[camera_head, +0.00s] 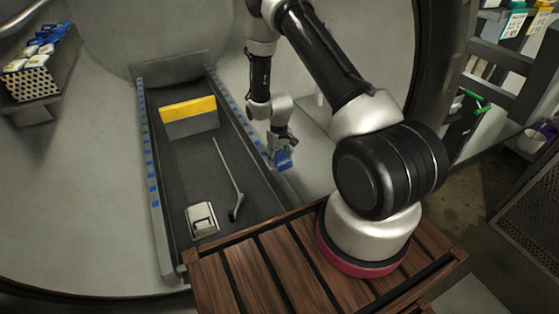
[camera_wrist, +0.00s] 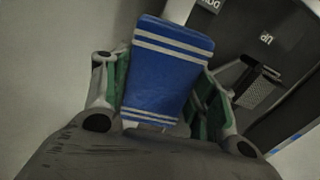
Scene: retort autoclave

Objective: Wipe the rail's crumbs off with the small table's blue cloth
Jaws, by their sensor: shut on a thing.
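My gripper (camera_head: 279,150) is shut on the blue cloth (camera_head: 284,159), near the right side rail (camera_head: 235,110) of the long dark trough. In the wrist view the blue cloth (camera_wrist: 170,75), with white stripes near both ends, stands between the green-padded fingers of my gripper (camera_wrist: 160,95). The left side rail (camera_head: 151,180) runs along the trough's other side. Both rails carry evenly spaced blue marks. I cannot make out crumbs on either rail at this size.
Inside the trough (camera_head: 180,230) are a yellow-topped grey block (camera_head: 189,117), a thin long-handled tool (camera_head: 229,180) and a small pale box (camera_head: 202,219). A rack of packets (camera_head: 38,70) stands at upper left. Shelving (camera_head: 510,55) stands at right, outside the round chamber opening.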

